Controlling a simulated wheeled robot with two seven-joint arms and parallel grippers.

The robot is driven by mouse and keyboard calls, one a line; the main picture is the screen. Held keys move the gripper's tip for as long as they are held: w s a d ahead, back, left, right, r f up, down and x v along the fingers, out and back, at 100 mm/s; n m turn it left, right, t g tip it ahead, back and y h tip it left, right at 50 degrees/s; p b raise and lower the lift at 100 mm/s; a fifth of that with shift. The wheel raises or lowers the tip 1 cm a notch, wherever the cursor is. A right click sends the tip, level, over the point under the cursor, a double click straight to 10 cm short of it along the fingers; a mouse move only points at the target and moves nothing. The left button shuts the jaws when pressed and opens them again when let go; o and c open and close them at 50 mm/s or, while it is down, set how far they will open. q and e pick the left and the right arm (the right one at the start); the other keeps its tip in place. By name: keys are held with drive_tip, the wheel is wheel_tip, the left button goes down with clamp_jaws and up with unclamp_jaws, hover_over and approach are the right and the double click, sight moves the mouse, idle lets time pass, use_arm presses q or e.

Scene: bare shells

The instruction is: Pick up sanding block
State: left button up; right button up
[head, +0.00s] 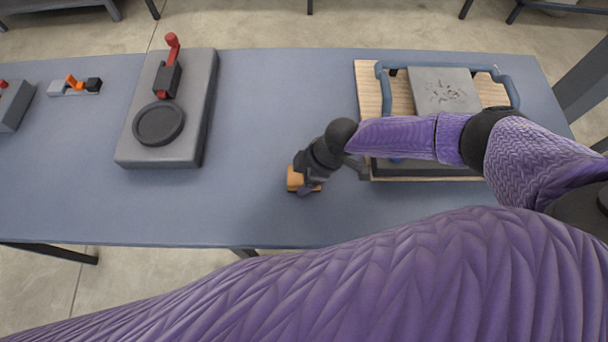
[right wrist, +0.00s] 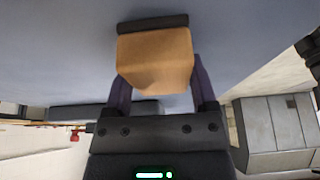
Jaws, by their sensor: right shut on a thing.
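The sanding block (head: 294,179) is a small orange-tan block near the front middle of the blue-grey table. Most of it is hidden under my right gripper (head: 308,182) in the head view. In the right wrist view the block (right wrist: 155,60) shows as a tan body with a dark strip along its far edge. My right gripper (right wrist: 160,92) has one finger on each side of the block and is shut on it. I cannot tell whether the block touches the table. My left gripper is not in view.
The table (head: 255,110) is clear left of the block. A grey fixture (head: 190,140) with a red-handled lever stands further left, beside a small orange-and-black clamp (head: 75,85). A wooden board (head: 368,85) with a blue frame and grey plate (head: 443,90) lies right, partly under my right arm.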

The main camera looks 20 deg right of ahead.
drive_tip(key=shift+c, duration=0.5)
drive_tip(key=shift+r, duration=0.1)
wheel_tip(320, 180, up, 9)
drive_tip(key=p, duration=0.3)
drive_tip(key=shift+r, duration=0.45)
